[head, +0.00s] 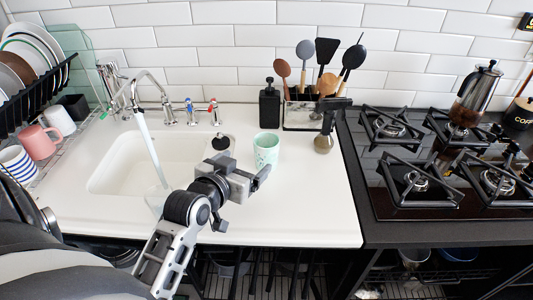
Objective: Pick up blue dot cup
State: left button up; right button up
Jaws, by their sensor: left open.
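A pale mint-blue cup (265,151), its markings too small to make out clearly, stands upright on the white counter just right of the sink. It is the likely blue dot cup. My left gripper (243,197) is open and empty, in front of the cup and slightly left of it in the picture. The gripper appears apart from the cup, and nothing is between its fingers. My right gripper is not in view.
The sink (103,178) with its tap (150,80) lies left of the cup. A black soap bottle (269,105) and a utensil holder (303,115) stand behind. The counter's front right is clear.

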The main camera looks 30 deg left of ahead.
pick_arm(q)
send_near(271, 139)
jog(key=x, duration=0.3)
jog(key=shift+w, duration=0.15)
jog(key=shift+x, duration=2.75)
jog(key=shift+f, duration=0.1)
jog(key=c, duration=1.2)
